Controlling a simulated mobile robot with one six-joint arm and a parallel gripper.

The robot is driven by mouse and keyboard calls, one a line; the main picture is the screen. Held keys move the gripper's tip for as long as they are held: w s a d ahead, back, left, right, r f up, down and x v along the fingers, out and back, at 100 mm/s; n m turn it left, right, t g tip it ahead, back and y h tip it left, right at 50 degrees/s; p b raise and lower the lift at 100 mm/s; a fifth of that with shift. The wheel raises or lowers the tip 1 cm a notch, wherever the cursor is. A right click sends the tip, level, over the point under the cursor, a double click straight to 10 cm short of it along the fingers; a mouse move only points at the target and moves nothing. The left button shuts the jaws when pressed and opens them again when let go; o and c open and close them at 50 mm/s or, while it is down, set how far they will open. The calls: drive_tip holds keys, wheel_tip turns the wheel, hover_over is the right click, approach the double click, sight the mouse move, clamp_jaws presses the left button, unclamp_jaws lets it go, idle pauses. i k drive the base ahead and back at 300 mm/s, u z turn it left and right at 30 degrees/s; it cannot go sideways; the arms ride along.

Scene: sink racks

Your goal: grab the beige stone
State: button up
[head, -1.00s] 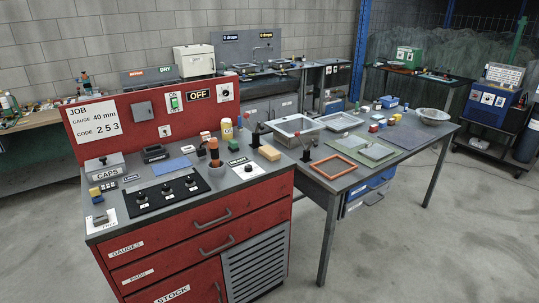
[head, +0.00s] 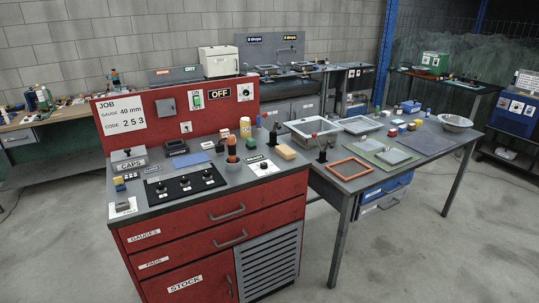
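A beige block (head: 286,151), which looks like the beige stone, lies on the grey top of the red cabinet, near its right back corner. It shows whole and nothing covers it. A black knob on a white plate (head: 263,167) is just to its front left. My gripper is not in view, and no part of my arm shows near the block.
A grey table (head: 350,190) with trays and an orange frame (head: 351,168) adjoins on the right. Floor in front is clear.

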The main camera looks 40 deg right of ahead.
sight(287, 153)
drive_tip(key=u, duration=0.55)
drive_tip(key=k, duration=1.25)
drive_tip(key=z, duration=0.5)
drive_tip(key=i, duration=1)
drive_tip(key=u, duration=0.1)
